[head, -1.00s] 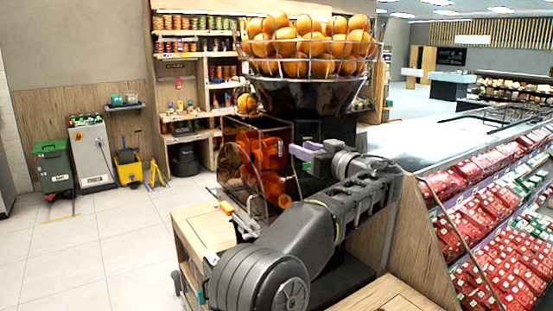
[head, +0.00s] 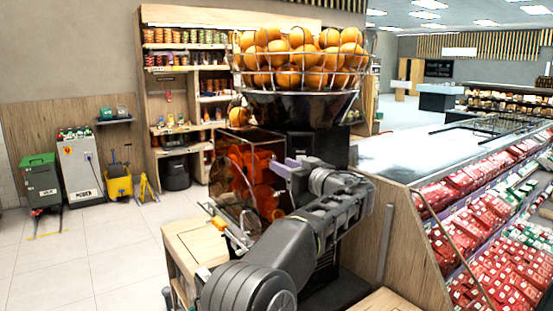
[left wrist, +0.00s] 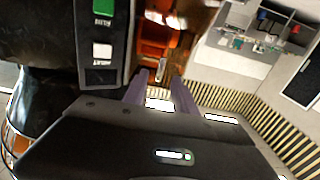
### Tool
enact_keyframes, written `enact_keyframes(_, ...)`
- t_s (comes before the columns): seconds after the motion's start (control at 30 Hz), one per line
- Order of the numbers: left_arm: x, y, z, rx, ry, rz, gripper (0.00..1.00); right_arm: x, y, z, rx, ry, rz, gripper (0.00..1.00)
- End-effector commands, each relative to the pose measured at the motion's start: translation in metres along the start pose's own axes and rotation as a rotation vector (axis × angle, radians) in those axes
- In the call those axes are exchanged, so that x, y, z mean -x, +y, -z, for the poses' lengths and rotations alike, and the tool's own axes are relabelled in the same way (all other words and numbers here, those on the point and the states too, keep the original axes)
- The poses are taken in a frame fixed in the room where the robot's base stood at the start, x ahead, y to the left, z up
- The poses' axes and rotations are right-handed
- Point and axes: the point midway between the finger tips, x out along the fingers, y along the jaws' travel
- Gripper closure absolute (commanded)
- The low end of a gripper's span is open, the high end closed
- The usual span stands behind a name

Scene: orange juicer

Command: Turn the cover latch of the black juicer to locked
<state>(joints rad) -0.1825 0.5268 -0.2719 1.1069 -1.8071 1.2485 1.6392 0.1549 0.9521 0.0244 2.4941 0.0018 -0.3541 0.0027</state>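The black juicer (head: 320,147) stands at the centre of the head view, with orange parts (head: 262,178) behind its clear front cover (head: 232,188). My left gripper (head: 286,167) is beside the cover's right side, its purple fingers towards the machine. In the left wrist view the fingers (left wrist: 158,86) are apart, open. A small metallic piece (left wrist: 161,69), perhaps the cover latch, lies just beyond the fingertips; I cannot tell whether it is touched or which way it is turned. The juicer's panel with a green and a white button (left wrist: 103,30) is beside the fingers. My right gripper is not in view.
A wire basket of oranges (head: 300,60) tops the juicer. A wooden counter (head: 190,245) is in front at the left. A chilled display with red packs (head: 480,200) stands close on the right. Open floor (head: 95,255) lies to the left.

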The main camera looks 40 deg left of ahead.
Motion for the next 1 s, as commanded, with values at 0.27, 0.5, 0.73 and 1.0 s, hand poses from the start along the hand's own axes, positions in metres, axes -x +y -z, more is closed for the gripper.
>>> enact_keyframes(0.27,-0.036,0.000,0.002,-0.002,0.000,0.001,0.67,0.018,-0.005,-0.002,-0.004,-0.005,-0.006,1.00)
enact_keyframes(0.5,-0.040,0.000,0.000,0.000,0.000,0.000,0.67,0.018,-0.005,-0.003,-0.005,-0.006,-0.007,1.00)
enact_keyframes(0.73,-0.040,0.000,0.000,-0.001,0.000,0.000,0.79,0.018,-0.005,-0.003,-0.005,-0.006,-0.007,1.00)
enact_keyframes(1.0,-0.040,0.000,0.000,-0.001,0.000,0.000,1.00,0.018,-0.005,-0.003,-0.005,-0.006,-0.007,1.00)
